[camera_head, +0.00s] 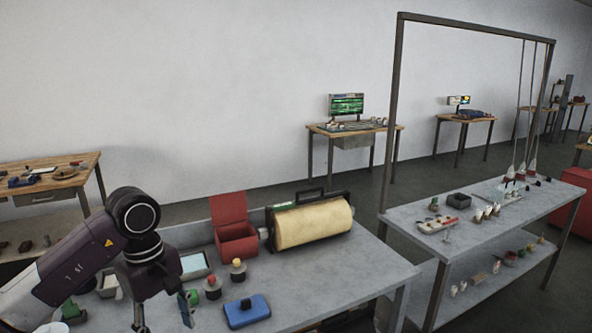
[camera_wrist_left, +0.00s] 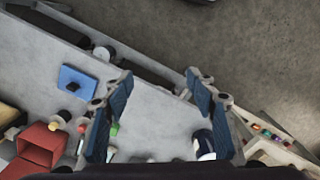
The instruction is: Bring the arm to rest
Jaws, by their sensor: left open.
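My left arm comes in from the lower left in the head view, its gripper (camera_head: 165,312) pointing down over the left part of the grey table (camera_head: 330,284). In the left wrist view the gripper (camera_wrist_left: 158,112) has its two blue-padded fingers spread well apart, with nothing between them but the table surface below. It is open and empty. A blue box (camera_head: 247,311) with a dark knob lies on the table to the right of the gripper. My right gripper is in neither view.
A red open box (camera_head: 236,240) and a cream roll (camera_head: 312,222) in a dark frame stand at the table's back. Small knobbed pieces (camera_head: 238,270) stand near the gripper. A second grey table (camera_head: 475,235) with a tall frame stands at the right. The table's right part is clear.

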